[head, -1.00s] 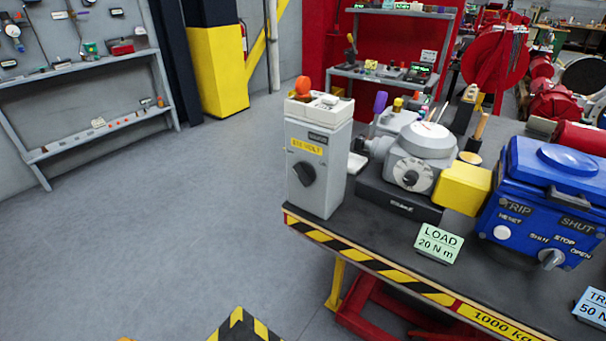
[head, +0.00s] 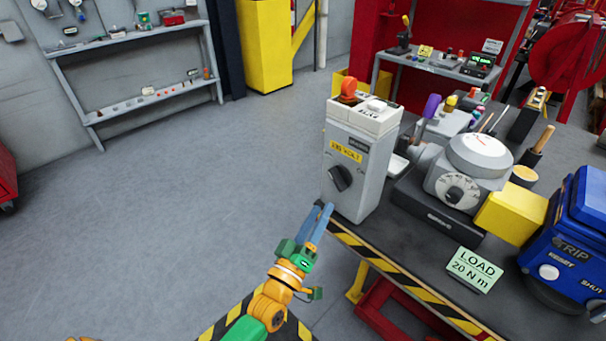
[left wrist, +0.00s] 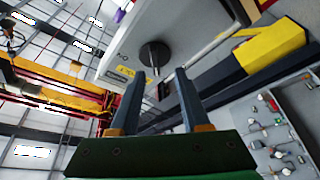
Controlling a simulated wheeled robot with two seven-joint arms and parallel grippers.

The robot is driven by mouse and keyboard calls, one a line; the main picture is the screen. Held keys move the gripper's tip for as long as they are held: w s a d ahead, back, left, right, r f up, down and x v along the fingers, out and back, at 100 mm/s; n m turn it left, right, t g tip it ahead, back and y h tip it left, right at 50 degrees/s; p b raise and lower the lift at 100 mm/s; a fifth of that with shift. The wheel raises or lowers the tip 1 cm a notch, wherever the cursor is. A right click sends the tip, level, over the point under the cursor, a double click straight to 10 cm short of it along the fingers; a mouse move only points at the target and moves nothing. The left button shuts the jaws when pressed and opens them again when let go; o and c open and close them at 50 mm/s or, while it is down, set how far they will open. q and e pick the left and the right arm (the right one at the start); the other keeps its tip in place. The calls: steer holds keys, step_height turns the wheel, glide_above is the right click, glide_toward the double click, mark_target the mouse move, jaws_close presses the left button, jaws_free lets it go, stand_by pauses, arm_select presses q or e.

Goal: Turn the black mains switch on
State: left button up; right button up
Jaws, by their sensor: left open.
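The black mains switch (head: 340,178) is a round rotary knob on the front of a grey box (head: 375,165) with a yellow label above it. Its grip bar looks slanted in the head view. My left gripper (head: 324,207) is open and empty, its two blue-grey fingers pointing up toward the box from just below and in front of the knob. In the left wrist view the knob (left wrist: 155,54) shows just beyond and between the fingertips (left wrist: 158,72). The fingers appear apart from the knob.
The box stands at the left corner of a dark bench with a striped edge (head: 400,280). An orange button (head: 348,88) is on its top. Floor left is clear.

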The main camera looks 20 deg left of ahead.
mark_target(335, 182)
arm_select(q)
steer(key=x, duration=0.3)
steer(key=r+x, duration=0.1)
steer(key=x, duration=0.3)
steer(key=shift+r, duration=0.1)
steer(key=shift+s, duration=0.2)
jaws_close()
